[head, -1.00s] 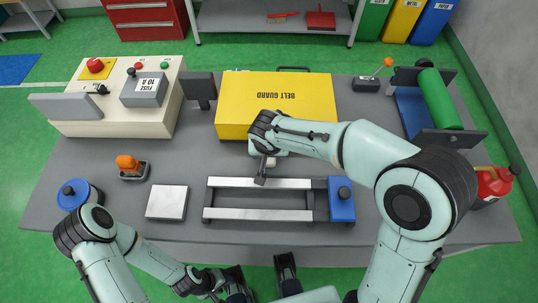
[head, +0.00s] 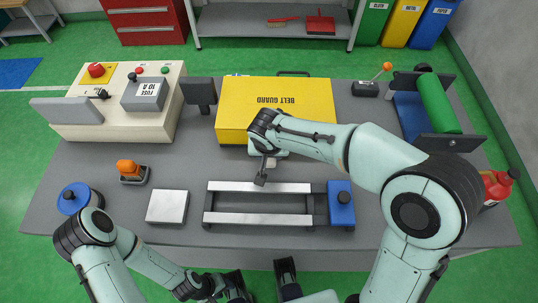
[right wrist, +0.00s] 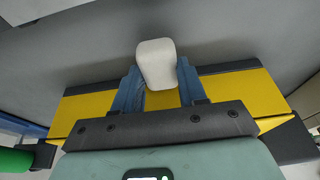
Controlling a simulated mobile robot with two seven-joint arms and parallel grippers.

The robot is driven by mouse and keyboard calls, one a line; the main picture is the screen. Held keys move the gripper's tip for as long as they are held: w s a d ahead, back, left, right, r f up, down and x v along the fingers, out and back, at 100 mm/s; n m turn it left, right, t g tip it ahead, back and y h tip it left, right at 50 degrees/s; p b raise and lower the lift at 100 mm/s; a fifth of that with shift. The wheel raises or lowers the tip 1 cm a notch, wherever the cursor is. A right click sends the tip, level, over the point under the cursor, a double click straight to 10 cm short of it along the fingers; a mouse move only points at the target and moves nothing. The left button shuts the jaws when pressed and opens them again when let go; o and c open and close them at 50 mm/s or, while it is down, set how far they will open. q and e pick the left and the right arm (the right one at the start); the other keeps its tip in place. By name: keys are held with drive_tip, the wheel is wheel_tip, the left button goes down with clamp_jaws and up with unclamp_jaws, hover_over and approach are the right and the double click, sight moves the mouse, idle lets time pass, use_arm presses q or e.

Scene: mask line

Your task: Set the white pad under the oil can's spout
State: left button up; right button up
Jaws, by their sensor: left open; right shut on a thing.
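The white pad (right wrist: 156,63) is a small rounded block between the blue fingertips of my right gripper (right wrist: 158,86) in the right wrist view. My right gripper (head: 265,169) is shut on it, just in front of the yellow belt guard in the head view; only a pale bit of the pad shows there. The red oil can (head: 496,186) is at the table's right edge, partly hidden by my right arm; its spout is not clear. My left gripper (head: 262,283) is open and empty at the bottom of the head view, before the table's front edge.
The yellow belt guard (head: 290,100) stands at the back middle. A metal rail frame with a blue block (head: 341,203) lies in front. A pale square plate (head: 167,206), a blue round tin (head: 73,198) and an orange-topped device (head: 130,171) are left. A green roller (head: 438,102) stands back right.

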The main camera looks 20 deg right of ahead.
wheel_tip(320, 180, up, 18)
drive_tip(key=p, duration=0.3)
drive_tip(key=w+d+f+p, duration=0.1)
drive_tip(key=w+d+f, duration=0.1)
drive_tip(key=w, duration=0.1)
drive_tip(key=w+d+f+p, duration=0.2)
drive_tip(key=w+f, duration=0.1)
drive_tip(key=w+d+f+p, duration=0.2)
drive_tip(key=w+f, duration=0.1)
drive_tip(key=shift+w+d, duration=0.2)
drive_tip(key=shift+d, duration=0.2)
use_arm(q)
wheel_tip(320, 180, up, 9)
drive_tip(key=w, duration=0.2)
drive_tip(key=shift+f, duration=0.2)
use_arm(e)
drive_tip(key=shift+s+f, duration=0.1)
drive_tip(key=shift+f, duration=0.05)
